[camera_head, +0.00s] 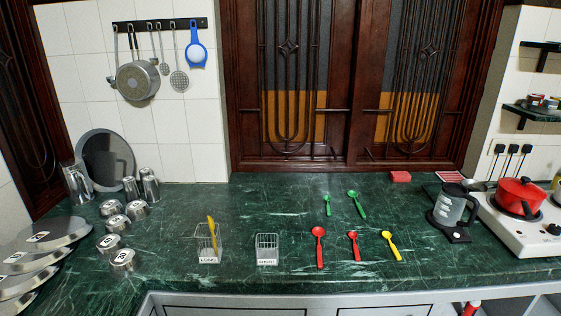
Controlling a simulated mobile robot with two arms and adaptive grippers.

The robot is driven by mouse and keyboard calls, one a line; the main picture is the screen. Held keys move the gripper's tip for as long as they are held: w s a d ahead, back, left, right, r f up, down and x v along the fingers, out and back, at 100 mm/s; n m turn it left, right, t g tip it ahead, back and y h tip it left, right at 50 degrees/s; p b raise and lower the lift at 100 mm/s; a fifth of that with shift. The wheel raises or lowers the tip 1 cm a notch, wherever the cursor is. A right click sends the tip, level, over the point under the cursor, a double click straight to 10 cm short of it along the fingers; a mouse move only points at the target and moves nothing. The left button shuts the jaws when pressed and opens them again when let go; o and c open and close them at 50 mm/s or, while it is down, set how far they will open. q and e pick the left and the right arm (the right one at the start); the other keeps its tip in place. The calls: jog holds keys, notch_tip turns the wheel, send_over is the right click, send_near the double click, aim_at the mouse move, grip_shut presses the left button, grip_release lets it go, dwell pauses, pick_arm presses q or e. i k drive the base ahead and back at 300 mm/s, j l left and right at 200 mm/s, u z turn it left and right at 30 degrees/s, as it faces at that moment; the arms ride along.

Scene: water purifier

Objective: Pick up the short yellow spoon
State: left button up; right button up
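A short yellow spoon (391,246) lies on the green marble counter, the rightmost of the loose spoons, with its bowl toward the back. Another yellow utensil (211,232) stands in the left wire basket (208,256), whose label appears to read LONG.
A longer red spoon (319,245), a shorter red spoon (353,245) and two green spoons (357,203) lie nearby. A second wire basket (266,250) looks empty. A grey kettle (453,208) and a stove with a red pot (518,196) stand right; metal canisters (123,260) stand left.

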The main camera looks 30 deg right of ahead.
aim_at(386, 234)
jog(key=z, duration=1.9)
